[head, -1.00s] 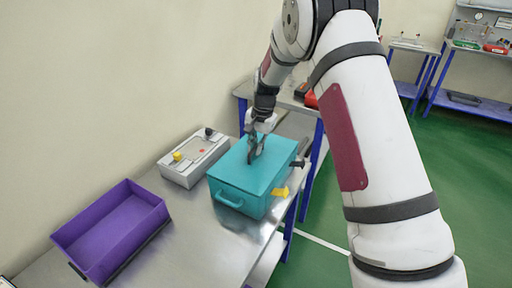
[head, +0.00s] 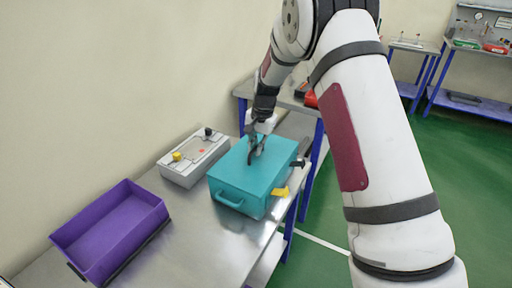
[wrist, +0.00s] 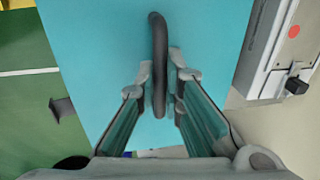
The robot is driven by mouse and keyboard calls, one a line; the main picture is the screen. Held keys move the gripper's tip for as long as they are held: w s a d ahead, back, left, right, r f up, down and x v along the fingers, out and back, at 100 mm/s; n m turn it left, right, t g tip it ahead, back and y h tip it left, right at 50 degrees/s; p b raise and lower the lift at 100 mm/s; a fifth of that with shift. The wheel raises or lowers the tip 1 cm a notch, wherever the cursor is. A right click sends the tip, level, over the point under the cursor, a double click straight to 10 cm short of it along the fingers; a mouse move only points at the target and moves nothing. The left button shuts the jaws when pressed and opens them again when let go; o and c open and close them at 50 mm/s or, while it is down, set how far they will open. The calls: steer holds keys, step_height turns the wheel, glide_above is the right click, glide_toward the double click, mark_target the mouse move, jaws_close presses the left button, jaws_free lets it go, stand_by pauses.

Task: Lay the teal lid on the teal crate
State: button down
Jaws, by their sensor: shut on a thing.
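The teal crate (head: 237,203) stands on the steel bench with a handle on its near side. The teal lid (head: 238,174) covers the top of the crate, level and lined up with it; I see no gap between them. In the wrist view the lid (wrist: 95,65) fills the middle, with its dark grip handle (wrist: 158,40) standing up. My gripper (head: 256,158) is over the middle of the lid. In the wrist view my gripper (wrist: 162,84) has a finger on each side of the handle and is shut on it.
A grey fixture box (head: 195,158) with a yellow knob and a dark knob stands left of the crate. An open purple bin (head: 112,228) is farther left. A yellow latch (head: 280,192) juts from the crate's right side, near the edge of the bench (head: 200,240).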

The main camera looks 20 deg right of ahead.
steer(key=shift+f, duration=0.1)
steer(key=c, duration=1.6)
jaws_free()
steer(key=shift+c, duration=0.2)
step_height(320, 180, up, 7)
steer(key=p, duration=0.1)
steer(key=shift+s+d, duration=0.35)
steer(key=shift+d, duration=0.05)
